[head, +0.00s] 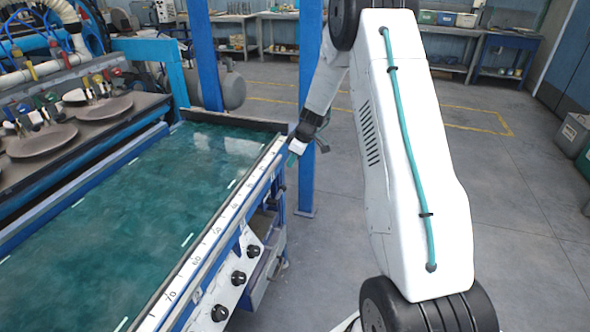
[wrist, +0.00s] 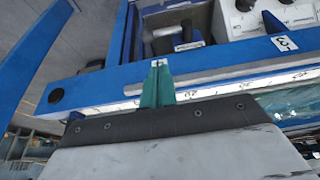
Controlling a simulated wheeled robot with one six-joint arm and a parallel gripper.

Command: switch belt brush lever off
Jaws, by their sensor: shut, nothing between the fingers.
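My gripper (head: 292,158) is beside the far end of the belt's right-hand rail in the head view. In the wrist view its two teal fingers (wrist: 159,66) are shut together with nothing between them. They point at the blue frame beam and overlap it in the picture; I cannot tell whether they touch it. I cannot pick out the belt brush lever with certainty in either view. A white control box (wrist: 262,18) with black knobs stands beyond the beam in the wrist view.
The wet green belt (head: 130,215) runs along the left, edged by a numbered white rail (head: 195,262). Several black knobs, one of them a near knob (head: 220,313), line its side. A blue post (head: 308,100) stands close behind my gripper. Open floor (head: 520,230) lies right.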

